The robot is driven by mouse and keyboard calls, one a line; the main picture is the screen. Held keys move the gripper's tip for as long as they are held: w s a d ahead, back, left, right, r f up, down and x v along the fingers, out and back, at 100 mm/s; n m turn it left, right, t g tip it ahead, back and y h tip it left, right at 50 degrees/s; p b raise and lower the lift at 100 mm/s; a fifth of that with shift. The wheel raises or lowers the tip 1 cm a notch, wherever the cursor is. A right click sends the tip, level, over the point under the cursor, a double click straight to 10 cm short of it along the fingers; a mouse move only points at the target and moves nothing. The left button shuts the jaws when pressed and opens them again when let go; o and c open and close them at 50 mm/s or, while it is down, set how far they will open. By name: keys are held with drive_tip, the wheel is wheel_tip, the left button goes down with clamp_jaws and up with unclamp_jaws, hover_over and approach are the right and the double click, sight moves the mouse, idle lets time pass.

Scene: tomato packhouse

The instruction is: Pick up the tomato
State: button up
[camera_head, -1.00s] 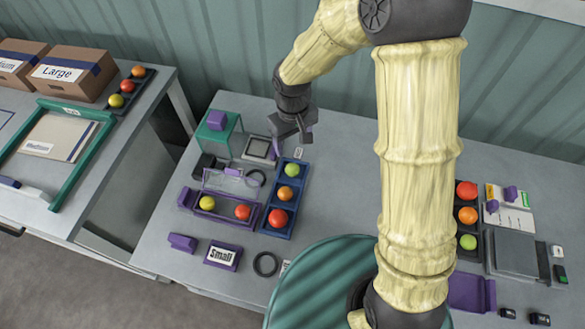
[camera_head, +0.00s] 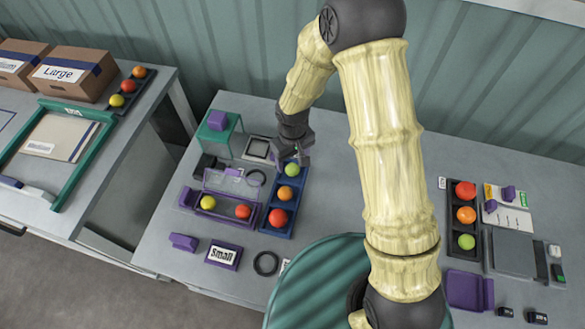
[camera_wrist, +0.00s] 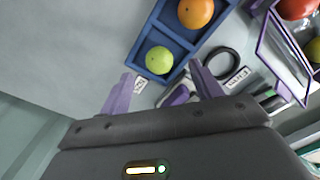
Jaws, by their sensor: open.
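A blue tray (camera_head: 266,230) holds a yellow-green tomato (camera_head: 292,170), an orange one (camera_head: 285,194) and a red one (camera_head: 278,218) in separate compartments. My gripper (camera_head: 298,156) is at the tray's far end, above and close to the yellow-green tomato. In the wrist view the yellow-green tomato (camera_wrist: 159,60) lies just beyond and between my two purple fingers, which are spread apart with nothing between them. The orange tomato (camera_wrist: 195,12) is farther up in that view. Which tomato is meant cannot be told from colour alone.
A clear purple-edged box (camera_head: 222,213) with yellow and red tomatoes stands left of the tray. A black ring (camera_head: 256,178) lies beside the tray. A dark tray (camera_head: 453,220) with more tomatoes is at right. The table between the trays is mostly bare.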

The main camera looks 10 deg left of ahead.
sight(293, 166)
drive_tip(key=shift+w+f+p, duration=0.15)
drive_tip(key=shift+f+p, duration=0.05)
drive_tip(key=shift+f, duration=0.9)
drive_tip(key=shift+w+f+p, duration=0.1)
drive_tip(key=shift+f+p, duration=0.1)
drive_tip(key=shift+f, duration=0.9)
drive_tip(key=c, duration=0.8)
